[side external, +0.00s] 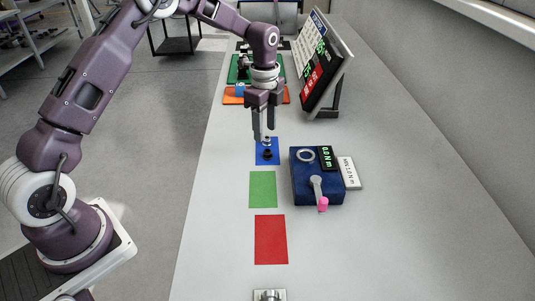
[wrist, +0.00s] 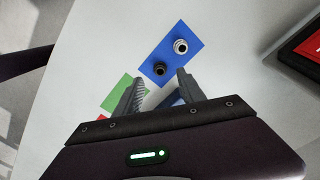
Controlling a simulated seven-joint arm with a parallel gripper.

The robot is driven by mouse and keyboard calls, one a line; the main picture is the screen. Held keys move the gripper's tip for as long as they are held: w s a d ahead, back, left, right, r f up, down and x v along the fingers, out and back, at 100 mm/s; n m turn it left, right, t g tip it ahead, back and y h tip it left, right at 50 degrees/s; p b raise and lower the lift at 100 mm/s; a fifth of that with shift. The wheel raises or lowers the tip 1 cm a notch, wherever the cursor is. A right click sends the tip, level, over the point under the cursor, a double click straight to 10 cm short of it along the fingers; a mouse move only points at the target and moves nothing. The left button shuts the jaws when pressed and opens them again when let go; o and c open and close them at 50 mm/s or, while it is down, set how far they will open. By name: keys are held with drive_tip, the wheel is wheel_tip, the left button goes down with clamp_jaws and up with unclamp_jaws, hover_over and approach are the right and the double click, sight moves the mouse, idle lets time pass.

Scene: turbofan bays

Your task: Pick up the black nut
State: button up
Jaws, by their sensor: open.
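The black nut (wrist: 160,70) sits on the blue mat (wrist: 188,56), and a silver nut (wrist: 180,46) sits on the same mat beside it. In the side external view, the black nut (side external: 267,154) is on the near part of the blue mat (side external: 275,146), with the silver nut (side external: 266,141) just behind it. My gripper (side external: 264,137) points down above the mat. In the wrist view, my gripper (wrist: 160,84) has its two fingers apart with nothing between them, and the black nut shows just past the fingertips.
A green mat (side external: 263,189) and a red mat (side external: 270,240) lie nearer on the table. A blue box (side external: 310,187) with a digital readout and a pink-tipped tool stands to the right. A tilted display board (side external: 323,70) stands behind. The table's right side is clear.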

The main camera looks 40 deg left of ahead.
sight(267, 150)
drive_tip(key=f, duration=0.6)
drive_tip(key=shift+d+f, duration=0.35)
drive_tip(key=shift+f, duration=0.05)
drive_tip(key=shift+c, duration=0.5)
clamp_jaws()
